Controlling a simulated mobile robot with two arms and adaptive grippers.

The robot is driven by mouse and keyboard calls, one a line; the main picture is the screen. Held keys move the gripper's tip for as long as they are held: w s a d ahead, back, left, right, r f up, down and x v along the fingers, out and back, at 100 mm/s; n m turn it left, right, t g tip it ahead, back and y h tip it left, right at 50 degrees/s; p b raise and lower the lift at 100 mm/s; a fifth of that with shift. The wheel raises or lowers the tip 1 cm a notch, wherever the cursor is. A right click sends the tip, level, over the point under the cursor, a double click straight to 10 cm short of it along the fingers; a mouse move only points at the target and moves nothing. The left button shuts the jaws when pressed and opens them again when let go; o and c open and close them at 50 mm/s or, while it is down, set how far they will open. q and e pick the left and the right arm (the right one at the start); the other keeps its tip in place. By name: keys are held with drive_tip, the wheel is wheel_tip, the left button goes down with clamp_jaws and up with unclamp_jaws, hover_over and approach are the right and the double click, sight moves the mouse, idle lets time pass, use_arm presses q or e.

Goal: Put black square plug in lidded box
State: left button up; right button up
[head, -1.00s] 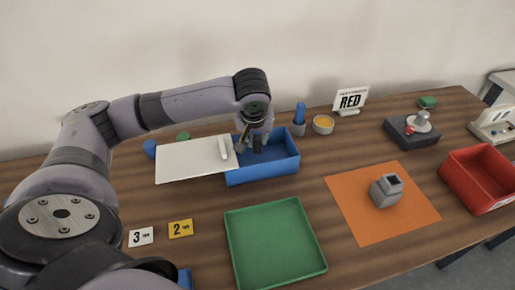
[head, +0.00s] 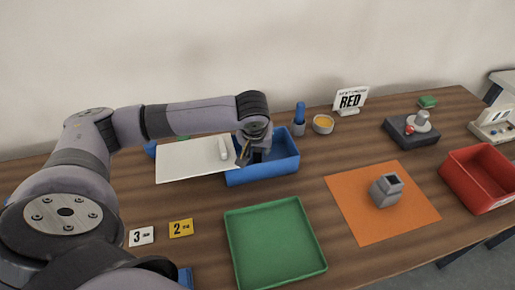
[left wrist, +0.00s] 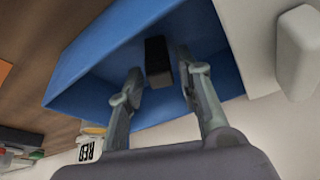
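The blue box (head: 262,174) stands at the back middle of the table, open at the top. Its white lid (head: 185,163) with a bar handle lies off to the left side, against the box. The black square plug (left wrist: 157,62) shows in the left wrist view, inside the blue walls of the box (left wrist: 100,60). My left gripper (head: 254,158) reaches down into the box. In the left wrist view its fingers (left wrist: 160,70) stand apart on either side of the plug, with gaps visible. Whether the plug rests on the box floor is unclear. My right gripper is not in view.
A green tray (head: 233,250) lies in front of the box. An orange mat (head: 355,217) with a grey socket block (head: 385,193) is to the right, then a red bin (head: 462,185). A blue-handled item (head: 299,118) and small bowl (head: 323,124) stand behind the box.

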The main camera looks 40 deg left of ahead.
use_arm(q)
drive_tip(key=shift+o, duration=0.6)
drive_tip(key=shift+r, duration=0.15)
drive_tip(key=shift+s+r, duration=0.1)
drive_tip(key=shift+r, duration=0.25)
drive_tip(key=v, duration=1.1)
drive_tip(key=shift+r, duration=0.15)
drive_tip(key=shift+d, duration=0.1)
